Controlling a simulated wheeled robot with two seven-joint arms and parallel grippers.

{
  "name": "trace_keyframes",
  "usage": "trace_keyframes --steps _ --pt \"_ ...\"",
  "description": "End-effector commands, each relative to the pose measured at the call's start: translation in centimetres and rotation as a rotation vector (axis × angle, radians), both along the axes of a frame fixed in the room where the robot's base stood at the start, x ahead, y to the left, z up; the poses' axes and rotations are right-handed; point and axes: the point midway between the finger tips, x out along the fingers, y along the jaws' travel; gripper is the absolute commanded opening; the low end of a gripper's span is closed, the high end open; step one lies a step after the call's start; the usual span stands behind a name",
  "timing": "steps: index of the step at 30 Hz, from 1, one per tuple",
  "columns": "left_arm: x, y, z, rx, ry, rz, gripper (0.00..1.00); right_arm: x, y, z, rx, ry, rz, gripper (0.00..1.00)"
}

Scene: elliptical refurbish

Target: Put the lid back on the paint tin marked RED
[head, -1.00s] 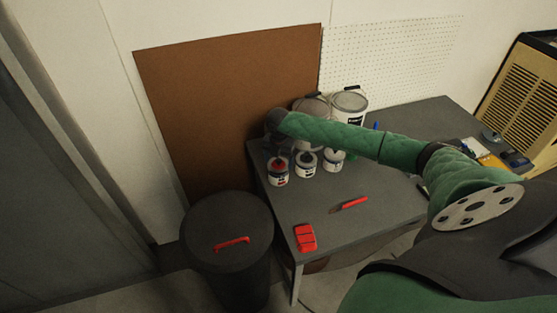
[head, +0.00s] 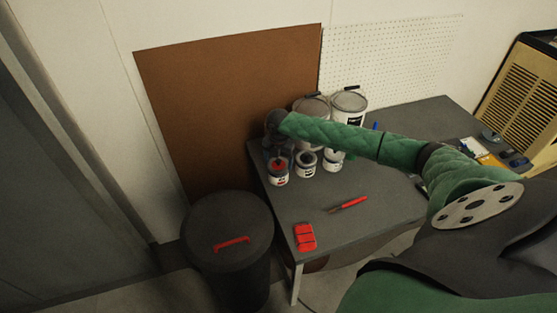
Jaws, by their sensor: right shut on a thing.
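The paint tin with red paint in its open top and a red mark on its label (head: 278,180) stands at the left end of the front row on the grey table (head: 330,220). My right arm reaches across the table from the right. My right gripper (head: 270,148) is small and dark just behind and above the red tin, partly hidden by my wrist. It is shut on what seems to be the lid, which is hard to make out against the dark fingers. My left gripper is not in view.
Two more small tins (head: 306,163) (head: 333,162) stand close to the right of the red tin. Large pails (head: 349,103) stand behind them. A red-handled tool (head: 350,204) and a red block (head: 305,237) lie in front. A dark bin (head: 228,228) stands left of the table.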

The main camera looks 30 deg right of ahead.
Motion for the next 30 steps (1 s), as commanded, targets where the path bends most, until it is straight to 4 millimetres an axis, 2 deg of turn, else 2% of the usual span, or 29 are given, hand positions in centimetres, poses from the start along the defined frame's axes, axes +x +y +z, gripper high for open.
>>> trace_keyframes --steps 30 --pt "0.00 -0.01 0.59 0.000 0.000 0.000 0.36 -0.02 0.03 -0.07 0.000 0.000 0.001 0.56"
